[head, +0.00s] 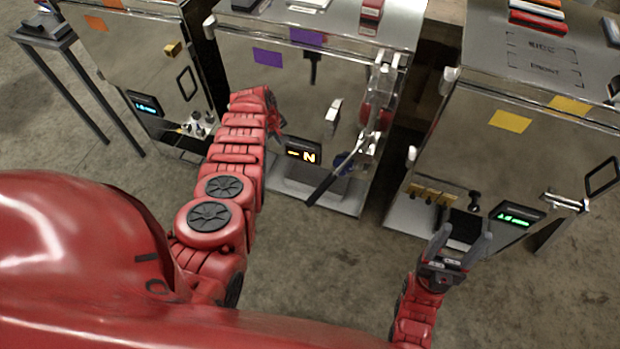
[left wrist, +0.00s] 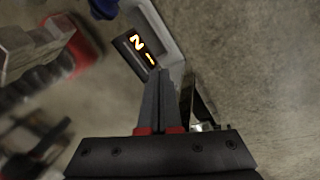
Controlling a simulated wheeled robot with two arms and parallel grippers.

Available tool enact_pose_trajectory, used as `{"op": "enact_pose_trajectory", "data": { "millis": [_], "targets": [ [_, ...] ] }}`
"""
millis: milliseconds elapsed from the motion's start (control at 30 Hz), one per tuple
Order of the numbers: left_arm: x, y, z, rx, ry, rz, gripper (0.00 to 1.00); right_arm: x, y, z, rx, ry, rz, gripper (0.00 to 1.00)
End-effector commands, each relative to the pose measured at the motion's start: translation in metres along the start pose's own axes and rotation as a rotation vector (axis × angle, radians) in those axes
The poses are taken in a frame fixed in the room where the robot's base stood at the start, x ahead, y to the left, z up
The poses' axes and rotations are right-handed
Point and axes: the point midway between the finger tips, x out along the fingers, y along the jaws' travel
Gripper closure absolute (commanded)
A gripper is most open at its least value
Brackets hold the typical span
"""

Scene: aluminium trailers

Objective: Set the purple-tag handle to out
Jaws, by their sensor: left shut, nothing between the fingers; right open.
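The middle metal cabinet (head: 232,62) carries a purple tag (head: 267,57) on its front and another (head: 308,36) on its top edge. A short black handle (head: 313,68) hangs below the top edge, and a pale lever (head: 333,115) sits lower. I cannot tell which is the tagged handle. An amber-lit display (head: 303,152) also shows in the left wrist view (left wrist: 140,49). My left gripper (head: 277,128) is before this cabinet, mostly hidden by its arm; its fingers (left wrist: 166,78) are shut and empty. My right gripper (head: 462,240) is open and empty before the right cabinet.
An orange-tagged cabinet (head: 130,55) stands left and a yellow-tagged cabinet (head: 530,150) right. The concrete floor (head: 330,250) in front is clear.

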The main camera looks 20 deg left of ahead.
Motion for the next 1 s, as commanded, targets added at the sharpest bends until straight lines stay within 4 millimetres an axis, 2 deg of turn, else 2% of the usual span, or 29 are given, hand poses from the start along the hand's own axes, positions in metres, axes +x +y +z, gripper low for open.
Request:
{"op": "enact_pose_trajectory", "data": {
  "millis": [33, 200, 300, 400, 633, 767, 1000],
  "targets": [
    [-0.018, -0.004, 0.016, -0.059, -0.108, -0.045, 1.0, 0.0, 0.0, 0.0, 0.0, 0.0, 0.0, 0.38],
    [-0.073, -0.015, 0.073, -0.186, -0.4, -0.17, 1.0, 0.0, 0.0, 0.0, 0.0, 0.0, 0.0, 0.38],
    [-0.092, -0.018, 0.09, -0.217, -0.487, -0.209, 1.0, 0.0, 0.0, 0.0, 0.0, 0.0, 0.0, 0.38],
    [-0.097, -0.02, 0.098, -0.227, -0.52, -0.226, 1.0, 0.001, 0.0, 0.0, 0.0, 0.0, 0.0, 0.38],
    [-0.077, -0.025, 0.111, -0.227, -0.518, -0.226, 1.0, 0.011, 0.001, -0.002, 0.0, 0.0, 0.0, 0.38],
    [-0.053, -0.029, 0.122, -0.226, -0.516, -0.224, 1.0, 0.009, 0.001, -0.002, 0.0, 0.0, 0.0, 0.38],
    [-0.007, -0.036, 0.149, -0.226, -0.515, -0.222, 1.0, -0.007, 0.0, 0.001, 0.0, 0.0, 0.0, 0.38]
  ]
}}
